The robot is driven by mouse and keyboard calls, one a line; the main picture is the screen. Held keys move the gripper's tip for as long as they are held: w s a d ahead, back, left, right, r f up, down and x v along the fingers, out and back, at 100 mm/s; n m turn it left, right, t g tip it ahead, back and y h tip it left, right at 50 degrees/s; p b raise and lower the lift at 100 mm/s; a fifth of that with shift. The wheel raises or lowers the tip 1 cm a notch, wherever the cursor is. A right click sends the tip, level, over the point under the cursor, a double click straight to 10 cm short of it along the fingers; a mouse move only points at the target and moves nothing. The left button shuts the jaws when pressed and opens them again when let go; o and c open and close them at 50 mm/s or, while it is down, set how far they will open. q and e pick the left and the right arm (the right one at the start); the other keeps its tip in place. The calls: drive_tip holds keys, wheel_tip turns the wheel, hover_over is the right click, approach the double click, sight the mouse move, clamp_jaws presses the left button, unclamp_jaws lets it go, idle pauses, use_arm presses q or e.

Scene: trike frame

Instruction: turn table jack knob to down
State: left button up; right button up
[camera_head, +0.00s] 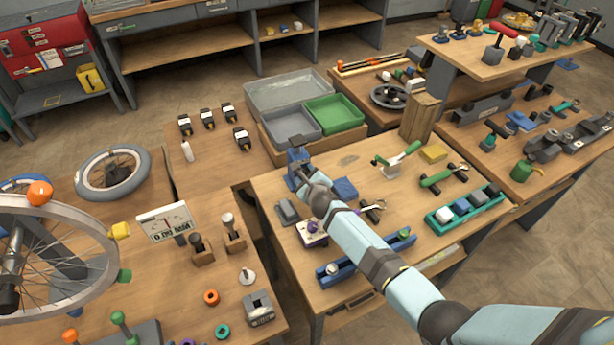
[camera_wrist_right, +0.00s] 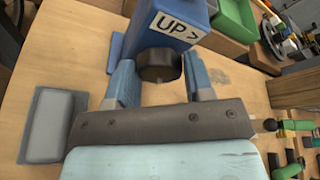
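The table jack is a blue block at the far left corner of the middle table in the head view (camera_head: 297,154). In the right wrist view the jack (camera_wrist_right: 205,14) carries a white label reading "UP >". Its dark round knob (camera_wrist_right: 159,66) sticks out below the label. My right gripper (camera_wrist_right: 160,85) has its two blue fingers apart, one on each side of the knob. A narrow gap seems to show beside the knob, so it does not look clamped. In the head view my right gripper (camera_head: 302,176) is at the jack's near side and hides the knob. My left gripper is out of view.
A grey block (camera_wrist_right: 50,125) lies left of the gripper. A blue block (camera_head: 345,189) lies right of it. Grey and green bins (camera_head: 335,113) stand behind the jack. A wooden block (camera_head: 419,118) stands at the back right. Bare tabletop (camera_head: 350,160) lies right of the jack.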

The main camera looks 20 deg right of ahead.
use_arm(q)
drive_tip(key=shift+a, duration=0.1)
use_arm(e)
drive_tip(key=shift+c, duration=0.5)
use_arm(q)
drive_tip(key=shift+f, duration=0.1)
use_arm(e)
drive_tip(key=shift+a+n, duration=0.1)
drive_tip(key=shift+n, duration=0.2)
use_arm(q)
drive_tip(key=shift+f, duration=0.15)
use_arm(e)
drive_tip(key=shift+f+n+h, duration=0.1)
drive_tip(key=shift+n+h, duration=0.3)
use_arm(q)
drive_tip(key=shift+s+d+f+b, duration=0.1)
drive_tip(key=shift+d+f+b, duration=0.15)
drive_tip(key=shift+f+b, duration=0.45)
use_arm(e)
drive_tip(key=n+t+h, duration=0.1)
drive_tip(key=n, duration=0.1)
drive_tip(key=shift+a+f+n, duration=0.1)
drive_tip(key=shift+n, duration=0.2)
use_arm(q)
drive_tip(key=shift+b, duration=0.35)
use_arm(e)
drive_tip(key=shift+n+t+h, duration=0.3)
drive_tip(key=shift+n, duration=0.3)
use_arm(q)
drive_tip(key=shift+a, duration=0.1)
